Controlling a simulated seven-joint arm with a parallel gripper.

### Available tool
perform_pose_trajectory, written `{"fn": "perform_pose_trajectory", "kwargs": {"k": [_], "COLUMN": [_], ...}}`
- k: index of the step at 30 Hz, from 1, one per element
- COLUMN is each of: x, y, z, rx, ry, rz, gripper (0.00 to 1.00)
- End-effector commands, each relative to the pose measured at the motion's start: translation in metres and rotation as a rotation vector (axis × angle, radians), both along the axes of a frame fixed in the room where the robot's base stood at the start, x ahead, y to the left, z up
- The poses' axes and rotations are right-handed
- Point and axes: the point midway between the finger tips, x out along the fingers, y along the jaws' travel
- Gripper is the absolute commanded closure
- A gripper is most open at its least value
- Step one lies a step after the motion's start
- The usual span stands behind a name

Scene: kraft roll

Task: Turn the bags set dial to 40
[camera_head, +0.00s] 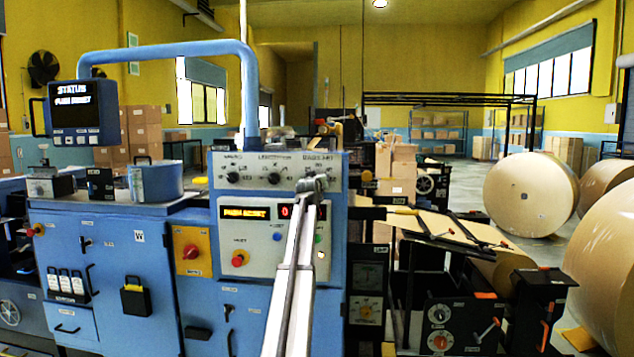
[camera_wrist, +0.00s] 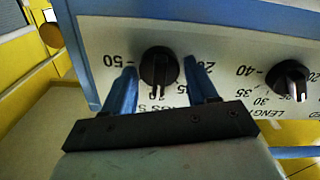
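The bags set dial is a black round knob (camera_wrist: 160,66) with a raised grip bar on a white panel. In the wrist view it sits between my gripper's two blue fingers (camera_wrist: 161,68). The fingers stand apart on either side, with a visible gap to the knob. Printed numbers show around it, with 50 on the left and 20 partly hidden by the right finger. I cannot read the knob's setting for certain. In the head view my gripper (camera_head: 314,185) is at the right end of the dial row and hides this dial.
The length dial (camera_wrist: 290,80) is close on the right in the wrist view; in the head view it is the middle knob (camera_head: 274,178). A left knob (camera_head: 233,177) is farther along. Below are lit displays (camera_head: 244,212) and a red button (camera_head: 238,260).

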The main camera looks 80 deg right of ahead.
Motion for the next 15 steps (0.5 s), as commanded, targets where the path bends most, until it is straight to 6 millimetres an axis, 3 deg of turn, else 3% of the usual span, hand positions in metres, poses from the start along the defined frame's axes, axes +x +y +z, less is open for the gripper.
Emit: {"fn": "perform_pose_trajectory", "kwargs": {"k": [2, 12, 15], "x": [0.0000, 0.0001, 0.0001], "y": [0.0001, 0.0002, 0.0002], "z": [0.0001, 0.0001, 0.0001], "rx": [0.000, 0.000, 0.000], "ry": [0.000, 0.000, -0.001], "rz": [0.000, 0.000, 0.000], "gripper": [0.50, 0.83, 0.84]}}
